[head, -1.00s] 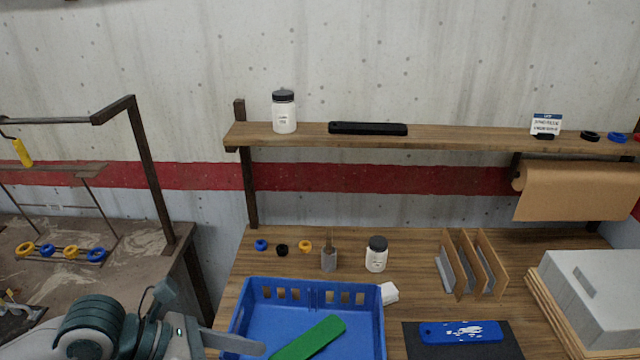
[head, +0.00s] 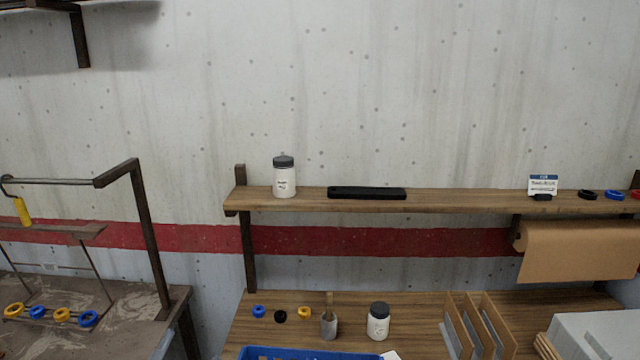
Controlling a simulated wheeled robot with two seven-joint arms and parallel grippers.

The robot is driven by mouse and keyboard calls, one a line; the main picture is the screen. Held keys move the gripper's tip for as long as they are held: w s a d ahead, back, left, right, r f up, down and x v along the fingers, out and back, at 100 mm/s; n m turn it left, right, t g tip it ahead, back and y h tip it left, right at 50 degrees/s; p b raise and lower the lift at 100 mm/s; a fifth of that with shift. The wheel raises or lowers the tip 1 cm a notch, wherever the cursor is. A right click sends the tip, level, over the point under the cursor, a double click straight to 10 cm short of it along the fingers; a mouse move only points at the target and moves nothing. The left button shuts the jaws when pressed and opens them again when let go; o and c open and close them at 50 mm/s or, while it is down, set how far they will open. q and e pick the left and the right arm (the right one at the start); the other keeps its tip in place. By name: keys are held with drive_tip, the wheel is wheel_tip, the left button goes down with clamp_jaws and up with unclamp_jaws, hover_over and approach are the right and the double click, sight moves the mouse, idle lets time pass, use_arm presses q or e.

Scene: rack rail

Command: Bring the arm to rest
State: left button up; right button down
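Neither of my grippers nor any part of my arms shows in the head view now. The view is of a wooden bench (head: 420,303) with a wooden shelf (head: 450,200) above it. Only the back rim of a blue bin (head: 300,353) shows at the bottom edge; its contents are out of the picture.
On the shelf are a white jar (head: 284,178), a black bar (head: 367,193), a label card (head: 542,185) and several rings. The bench holds small rings, a grey brush pot (head: 328,326), another jar (head: 378,322), an upright divider rack (head: 480,328) and a grey box (head: 600,335).

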use_arm(q)
drive_tip(key=s+a+f+n+g+y, duration=0.2)
drive_tip(key=s+f+n+g, duration=0.15)
drive_tip(key=f, duration=0.65)
drive_tip(key=s+a+f+n+g+y, duration=0.15)
drive_tip(key=s+f+g, duration=0.35)
drive_tip(key=f, duration=0.5)
drive_tip(key=s+d+f+n+g+h, duration=0.25)
drive_tip(key=s+f+g, duration=0.7)
drive_tip(key=s, duration=0.65)
wheel_tip(320, 180, down, 35)
drive_tip(key=s+b, duration=0.2)
drive_tip(key=b, duration=0.3)
drive_tip(key=s+a+f+b, duration=0.1)
drive_tip(key=s+f+b, duration=0.1)
drive_tip(key=s+f, duration=0.7)
drive_tip(key=s+a+f+b, duration=0.1)
drive_tip(key=s+f+b, duration=0.2)
drive_tip(key=s+f, duration=0.5)
wheel_tip(320, 180, down, 5)
drive_tip(key=shift+s+a+f+m+g, duration=0.15)
drive_tip(key=shift+s+a+m+g, duration=0.15)
drive_tip(key=shift+s+m, duration=0.1)
